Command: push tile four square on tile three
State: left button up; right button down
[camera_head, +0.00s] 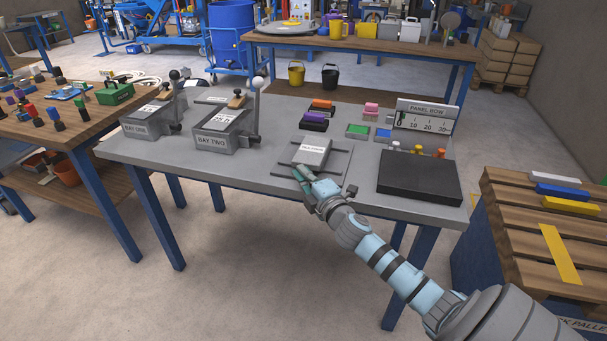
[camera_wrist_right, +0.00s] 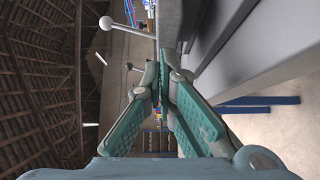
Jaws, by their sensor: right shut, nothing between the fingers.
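A light grey square tile (camera_head: 312,150) with a small unreadable label lies on top of a stack on a flat grey base (camera_head: 338,167) at the middle of the table. I cannot tell the separate tiles beneath it, nor which is three or four. My right gripper (camera_head: 299,172) is shut and empty at the near left corner of the stack; whether it touches the tile I cannot tell. In the right wrist view its fingertips (camera_wrist_right: 158,68) meet beside grey surfaces. My left gripper is not in view.
Two lever fixtures, bay one (camera_head: 148,122) and bay two (camera_head: 222,131), stand to the left. A black block (camera_head: 418,178) lies to the right. Coloured blocks (camera_head: 318,118) and a panel row gauge (camera_head: 424,116) are behind. The near table edge (camera_head: 240,184) is close to my gripper.

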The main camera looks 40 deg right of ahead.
jog(key=shift+w+d, duration=0.3)
jog(key=shift+d, duration=0.3)
jog(key=shift+w+d, duration=0.3)
jog(key=shift+d, duration=0.3)
jog(key=shift+w+f, duration=0.1)
jog(key=shift+w, duration=0.4)
jog(key=shift+s, duration=0.25)
jog(key=shift+s+a, duration=0.25)
jog(key=shift+a, duration=0.1)
jog(key=s+a+p, duration=0.1)
jog(key=a+p, duration=0.1)
jog(key=a, duration=0.1)
pick_arm(q)
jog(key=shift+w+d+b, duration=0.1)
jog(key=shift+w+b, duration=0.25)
jog(key=shift+b, duration=0.7)
pick_arm(e)
send_near(305, 165)
jog(key=s+a, duration=0.3)
jog(key=shift+a, duration=0.25)
